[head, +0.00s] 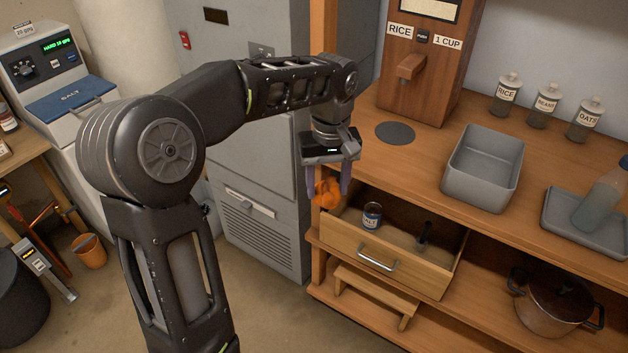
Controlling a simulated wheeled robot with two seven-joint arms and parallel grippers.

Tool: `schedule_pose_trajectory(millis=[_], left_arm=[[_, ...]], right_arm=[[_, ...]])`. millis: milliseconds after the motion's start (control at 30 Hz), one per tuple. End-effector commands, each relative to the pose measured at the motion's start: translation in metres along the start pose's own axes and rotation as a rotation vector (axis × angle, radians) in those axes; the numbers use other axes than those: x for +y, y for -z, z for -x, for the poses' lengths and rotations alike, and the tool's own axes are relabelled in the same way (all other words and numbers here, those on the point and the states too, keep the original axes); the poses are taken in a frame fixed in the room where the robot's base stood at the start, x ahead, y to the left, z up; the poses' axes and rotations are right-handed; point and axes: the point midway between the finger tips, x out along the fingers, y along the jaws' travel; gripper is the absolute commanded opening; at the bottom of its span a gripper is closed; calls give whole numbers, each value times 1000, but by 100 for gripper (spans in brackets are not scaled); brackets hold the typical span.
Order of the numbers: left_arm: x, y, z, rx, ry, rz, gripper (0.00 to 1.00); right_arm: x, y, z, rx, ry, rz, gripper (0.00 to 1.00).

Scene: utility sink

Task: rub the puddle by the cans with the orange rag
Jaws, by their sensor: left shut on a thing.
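My left gripper (331,178) points down at the counter's left end, its fingers shut on the bunched orange rag (327,194). The rag hangs at the left end of an open wooden drawer (385,262); I cannot tell whether it touches the drawer. A small can (372,217) with a dark blue label stands upright in the drawer, to the right of the rag. I see only this one can clearly. I cannot make out a puddle. My right gripper is out of view.
A dark handled item (424,236) stands in the drawer's right part. Above are a grey bin (483,166), labelled bottles (543,112) and a wooden rice dispenser (419,62). A grey cabinet (245,165) stands left of the drawer; a pot (556,300) sits on the lower shelf.

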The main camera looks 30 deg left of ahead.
Motion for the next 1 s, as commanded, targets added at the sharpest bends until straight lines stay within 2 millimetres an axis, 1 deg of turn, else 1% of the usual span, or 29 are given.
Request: schedule_pose_trajectory(millis=[33, 200, 267, 367, 467, 500, 600, 700, 833, 1000], left_arm=[[7, 2, -11, -2, 4, -47, 14], [29, 6, -48, 2, 12, -208, 14], [37, 6, -63, 3, 16, -267, 14], [51, 3, -93, 3, 19, -371, 14], [66, -7, -129, 3, 20, -488, 14], [72, -13, -145, 2, 18, -537, 13], [84, -34, -186, -1, 13, -649, 13], [90, -53, -213, 0, 2, -721, 13], [93, -68, -232, -1, -9, -763, 13], [94, -71, -236, 0, -13, -772, 13]], right_arm=[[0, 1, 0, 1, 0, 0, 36], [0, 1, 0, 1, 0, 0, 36], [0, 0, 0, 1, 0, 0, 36], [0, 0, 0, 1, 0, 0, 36], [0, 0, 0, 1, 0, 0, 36], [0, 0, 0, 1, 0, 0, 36], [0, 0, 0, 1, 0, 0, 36], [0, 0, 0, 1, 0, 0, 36], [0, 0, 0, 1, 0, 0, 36], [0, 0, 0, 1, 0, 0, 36]])
